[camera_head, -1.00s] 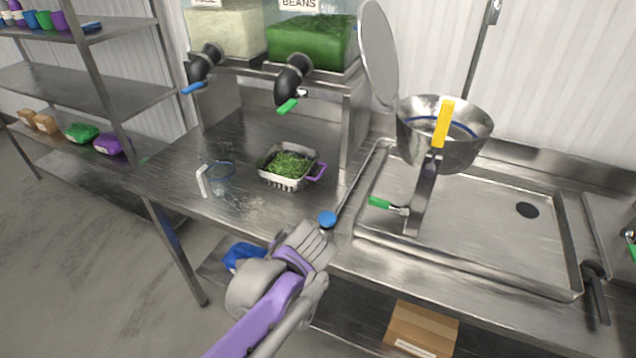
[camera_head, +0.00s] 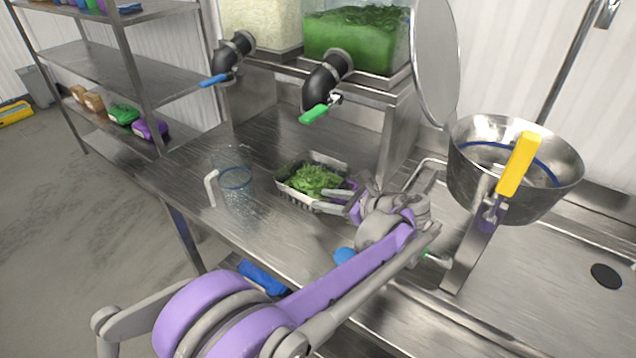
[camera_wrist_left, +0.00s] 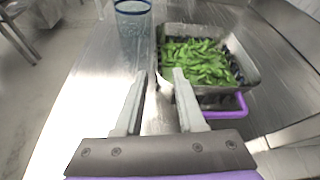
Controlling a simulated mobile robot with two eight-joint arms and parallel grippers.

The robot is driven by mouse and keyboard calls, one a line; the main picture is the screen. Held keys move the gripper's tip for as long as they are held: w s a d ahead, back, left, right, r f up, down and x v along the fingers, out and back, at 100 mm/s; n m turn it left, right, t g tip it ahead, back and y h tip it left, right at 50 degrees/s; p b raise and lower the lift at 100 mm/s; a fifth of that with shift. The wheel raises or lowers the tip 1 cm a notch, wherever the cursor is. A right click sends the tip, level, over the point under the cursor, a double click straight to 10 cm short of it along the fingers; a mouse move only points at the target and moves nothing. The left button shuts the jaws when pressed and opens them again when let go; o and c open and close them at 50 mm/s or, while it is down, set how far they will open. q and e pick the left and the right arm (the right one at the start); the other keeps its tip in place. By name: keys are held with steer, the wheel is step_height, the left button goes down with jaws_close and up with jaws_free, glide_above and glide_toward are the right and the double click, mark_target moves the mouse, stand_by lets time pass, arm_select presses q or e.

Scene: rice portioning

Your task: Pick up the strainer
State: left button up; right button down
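The strainer (camera_head: 292,196) is a square metal basket filled with green beans (camera_head: 314,180), standing on the steel counter. It also shows in the left wrist view (camera_wrist_left: 246,72), with its purple handle (camera_wrist_left: 228,112) sticking out at its near right side. My left gripper (camera_head: 326,200) is at the strainer's near right side in the head view and partly hides the handle there. In the left wrist view the gripper's two fingers (camera_wrist_left: 160,76) are apart with nothing held between them, and the handle lies right of them. My right gripper is not in view.
A clear pitcher (camera_head: 236,182) stands left of the strainer. Dispensers with a blue valve handle (camera_head: 214,80) and a green one (camera_head: 314,113) hang above. A metal pot (camera_head: 515,180) with a yellow-handled lever stands at the right over a sink tray.

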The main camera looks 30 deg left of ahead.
mark_target(298, 194)
arm_select(q)
steer(key=x, duration=0.9)
steer(key=shift+s+a+f, duration=0.1)
steer(key=shift+a+f, duration=0.05)
steer(key=shift+a, duration=0.15)
jaws_close()
stand_by(1.1)
